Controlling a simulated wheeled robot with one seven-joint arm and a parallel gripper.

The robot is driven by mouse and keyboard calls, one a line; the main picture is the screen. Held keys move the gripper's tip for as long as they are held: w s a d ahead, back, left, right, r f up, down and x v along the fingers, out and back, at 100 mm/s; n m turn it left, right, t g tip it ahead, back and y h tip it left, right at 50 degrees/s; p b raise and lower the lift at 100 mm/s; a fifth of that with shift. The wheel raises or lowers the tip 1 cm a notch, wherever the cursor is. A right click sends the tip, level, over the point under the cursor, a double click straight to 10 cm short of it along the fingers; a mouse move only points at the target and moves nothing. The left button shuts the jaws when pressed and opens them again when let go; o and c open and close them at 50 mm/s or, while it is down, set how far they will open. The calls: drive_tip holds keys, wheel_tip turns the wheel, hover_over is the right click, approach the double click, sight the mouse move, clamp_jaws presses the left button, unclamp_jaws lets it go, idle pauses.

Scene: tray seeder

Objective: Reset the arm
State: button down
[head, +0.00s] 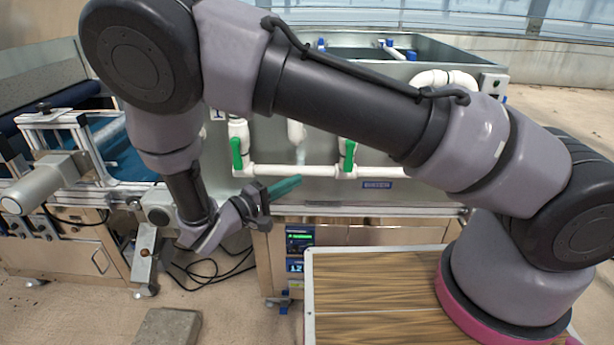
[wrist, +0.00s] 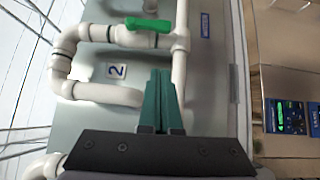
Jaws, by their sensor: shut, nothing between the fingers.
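My arm spans the head view, from its base on the wood-topped surface at the right, up and over to the left, then down. My gripper (head: 287,187) has green fingers that point right, in front of the grey tank. In the wrist view my gripper (wrist: 161,78) shows its two green fingers side by side, shut, with nothing between them. Behind the fingers are white pipes (wrist: 110,93) and a tank wall with a "2" label. I cannot tell how far the fingertips are from the pipes.
The grey tank (head: 320,205) carries pipes with green valve handles (head: 237,153). A control panel (head: 299,240) with a lit screen is below my gripper. The seeder machine (head: 72,225) stands at the left. The wood top (head: 365,290) is bare beside my base. A grey block (head: 168,327) lies on the floor.

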drive_tip(key=w+d+r+m+g+y, duration=0.1)
drive_tip(key=d+r+m+g+y, duration=0.65)
drive_tip(key=d+r+g, duration=0.75)
drive_tip(key=s+d+r+m+t+y, duration=0.1)
drive_tip(key=s+d+r+t+y, duration=0.1)
drive_tip(key=r, duration=0.4)
drive_tip(key=s+d+r+m+t+y, duration=0.2)
drive_tip(key=s+d+r+t+y, duration=0.1)
drive_tip(key=d+r, duration=0.3)
drive_tip(key=s+d+r+m+t+y, duration=0.2)
drive_tip(key=s+d+r+t+y, duration=0.1)
drive_tip(key=d+r+t, duration=0.1)
wheel_tip(320, 180, up, 3)
drive_tip(key=shift+d+f+t, duration=0.1)
drive_tip(key=shift+d+t, duration=0.25)
drive_tip(key=shift+t, duration=0.15)
drive_tip(key=shift+m, duration=0.25)
